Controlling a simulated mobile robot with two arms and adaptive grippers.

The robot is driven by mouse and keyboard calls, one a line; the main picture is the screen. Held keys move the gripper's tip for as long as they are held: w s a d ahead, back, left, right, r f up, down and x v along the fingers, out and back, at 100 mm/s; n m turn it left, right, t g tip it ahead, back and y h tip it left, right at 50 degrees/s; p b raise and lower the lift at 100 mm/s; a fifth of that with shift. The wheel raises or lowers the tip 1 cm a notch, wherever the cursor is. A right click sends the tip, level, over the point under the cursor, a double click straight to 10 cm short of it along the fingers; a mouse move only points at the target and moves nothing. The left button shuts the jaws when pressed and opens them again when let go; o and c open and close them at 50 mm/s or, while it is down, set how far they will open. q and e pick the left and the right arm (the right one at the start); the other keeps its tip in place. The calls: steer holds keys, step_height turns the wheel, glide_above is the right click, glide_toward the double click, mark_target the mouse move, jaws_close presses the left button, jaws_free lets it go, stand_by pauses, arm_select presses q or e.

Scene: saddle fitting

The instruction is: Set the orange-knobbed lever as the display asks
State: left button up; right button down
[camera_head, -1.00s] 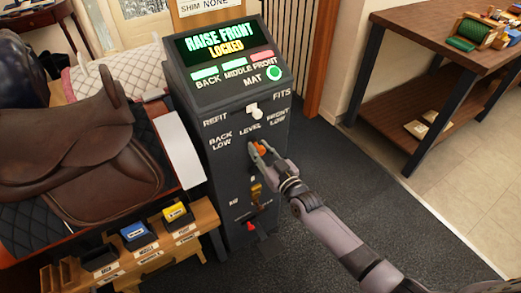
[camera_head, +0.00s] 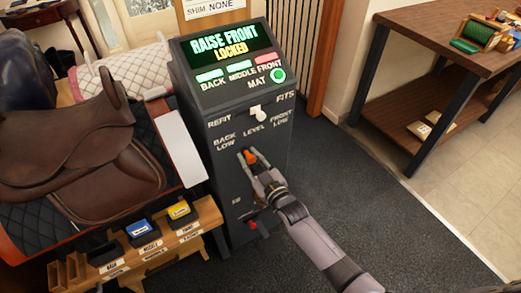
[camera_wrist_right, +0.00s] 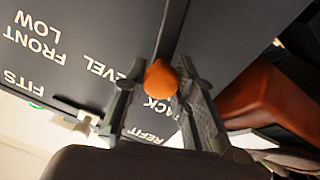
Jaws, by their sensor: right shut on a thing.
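The console display (camera_head: 220,42) reads "RAISE FRONT" and "LOCKED". The orange-knobbed lever (camera_head: 251,157) is on the console's front, under the labels "BACK LOW", "LEVEL" and "FRONT LOW". Its knob sits below and slightly left of "LEVEL", on the "BACK LOW" side. My right gripper (camera_head: 252,160) is shut on the orange knob. In the right wrist view the knob (camera_wrist_right: 161,75) lies between the two fingers, close against the right-hand one. My left gripper is not in view.
A white switch (camera_head: 256,113) sits between "REFIT" and "FITS". Green lamps show for back and middle, a red one for front. A brown saddle (camera_head: 85,150) and a tray of labelled shims (camera_head: 150,245) stand left. A wooden bench (camera_head: 440,40) stands right.

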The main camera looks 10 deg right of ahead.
steer(key=shift+s+a+f+n, duration=0.2)
steer(key=shift+a+n, duration=0.15)
steer(key=shift+a, duration=0.1)
steer(key=shift+s+a+f+n, duration=0.15)
steer(key=shift+a+f+n, duration=0.05)
steer(key=shift+a+n, duration=0.2)
steer(key=c, duration=1.3)
jaws_free()
steer(key=shift+a, duration=0.1)
steer(key=v, duration=1.2)
